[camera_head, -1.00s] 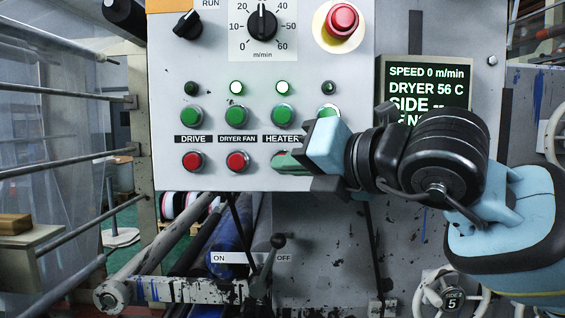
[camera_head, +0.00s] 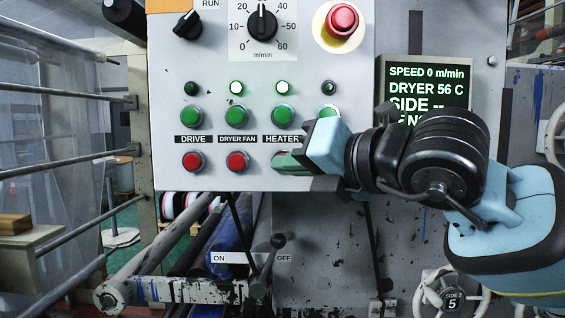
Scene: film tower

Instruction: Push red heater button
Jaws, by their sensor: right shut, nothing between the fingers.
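The control panel (camera_head: 215,60) fills the middle of the head view. The HEATER label (camera_head: 281,139) is on it, with a green button (camera_head: 281,115) above the label. The red heater button (camera_head: 278,157) is below the label and mostly hidden behind my right gripper (camera_head: 285,163). My right gripper comes in from the right. It is shut and empty, its fingertips over the red button. I cannot tell whether they touch it. The lamp (camera_head: 282,87) above HEATER is lit white. My left gripper is not in view.
Red buttons for DRIVE (camera_head: 193,161) and DRYER FAN (camera_head: 237,161) lie to the left. A red emergency knob (camera_head: 342,20) sits at the top. A screen (camera_head: 425,88) reads DRYER 56 C. An ON/OFF lever (camera_head: 275,245) stands below the panel.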

